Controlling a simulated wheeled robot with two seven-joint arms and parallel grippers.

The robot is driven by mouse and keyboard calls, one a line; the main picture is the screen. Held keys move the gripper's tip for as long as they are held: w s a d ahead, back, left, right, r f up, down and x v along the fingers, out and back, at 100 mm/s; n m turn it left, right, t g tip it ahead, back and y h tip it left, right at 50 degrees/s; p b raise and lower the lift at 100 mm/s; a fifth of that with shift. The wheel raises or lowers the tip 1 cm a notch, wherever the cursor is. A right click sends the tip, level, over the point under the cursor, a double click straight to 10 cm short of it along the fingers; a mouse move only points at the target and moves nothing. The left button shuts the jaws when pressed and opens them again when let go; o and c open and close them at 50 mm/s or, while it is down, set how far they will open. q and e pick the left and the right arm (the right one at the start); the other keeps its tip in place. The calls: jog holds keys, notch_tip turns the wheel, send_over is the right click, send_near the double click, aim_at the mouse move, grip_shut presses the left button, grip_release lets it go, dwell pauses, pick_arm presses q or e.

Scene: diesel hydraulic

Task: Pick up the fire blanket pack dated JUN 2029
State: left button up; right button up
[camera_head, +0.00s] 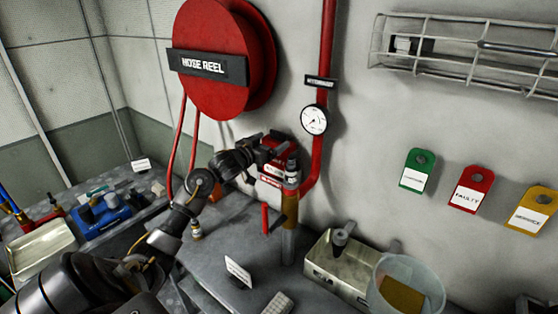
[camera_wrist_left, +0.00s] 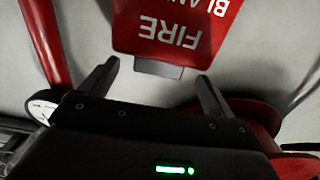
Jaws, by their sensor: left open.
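A red fire blanket pack (camera_wrist_left: 170,40) fills the top of the left wrist view, its white "FIRE" lettering upside down and a grey tab at its edge. No date can be read on it. My left gripper (camera_wrist_left: 155,85) is open, its two fingers apart on either side of the tab, with nothing visibly held. In the head view my left gripper (camera_head: 276,150) is raised at the wall, in front of red items with white labels (camera_head: 270,171). The gripper and wrist partly hide these, and their labels are too small to read. My right gripper is not in view.
A red hose reel (camera_head: 226,60) and a pressure gauge (camera_head: 314,120) on a red pipe are close by. Below stand a metal bin (camera_head: 340,268) and a clear bucket (camera_head: 405,285). Green, red and yellow tags (camera_head: 470,190) hang right, under a wire rack (camera_head: 465,55).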

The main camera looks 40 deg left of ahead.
aim_at(277, 135)
pick_arm(q)
jog(key=w+p, duration=0.1)
jog(key=w, duration=0.1)
jog(key=w+r+p, duration=0.1)
jog(key=w, duration=0.1)
jog(key=shift+w+f, duration=0.2)
jog(key=shift+w, duration=0.3)
jog(key=shift+s, duration=0.15)
jog(key=shift+c, duration=0.9)
jog(key=c, duration=1.7)
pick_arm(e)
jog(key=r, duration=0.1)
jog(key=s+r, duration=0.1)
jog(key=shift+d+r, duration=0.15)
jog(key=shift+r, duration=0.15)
